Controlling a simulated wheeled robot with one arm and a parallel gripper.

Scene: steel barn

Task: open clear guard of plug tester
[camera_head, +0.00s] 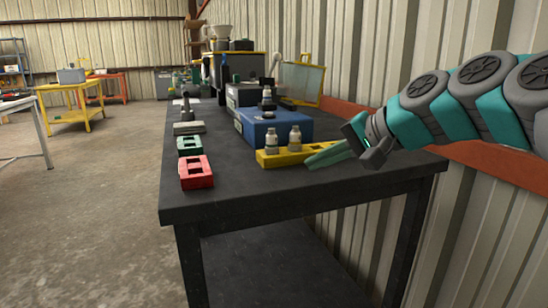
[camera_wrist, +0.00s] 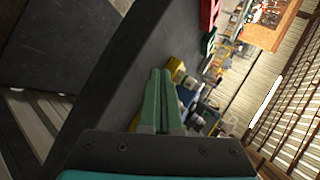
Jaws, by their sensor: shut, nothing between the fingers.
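A clear panel in a yellow frame (camera_head: 302,83) stands upright towards the back right of the black bench, near the wall. It looks like the clear guard, but I cannot tell whether it belongs to the tester or how it is hinged. A large grey machine with a yellow top edge (camera_head: 214,72) stands left of it; I cannot tell if this is the plug tester. My gripper (camera_head: 308,161) is shut and empty over the bench's right side, beside the yellow rack and well in front of the panel. Its green fingers (camera_wrist: 160,72) lie together in the wrist view.
The yellow rack (camera_head: 284,160) holds two small bottles beside a blue box (camera_head: 262,127). Red (camera_head: 195,174) and green (camera_head: 189,146) blocks sit along the left edge of the bench (camera_head: 235,195). The bench's front is clear. A corrugated wall closes the right side.

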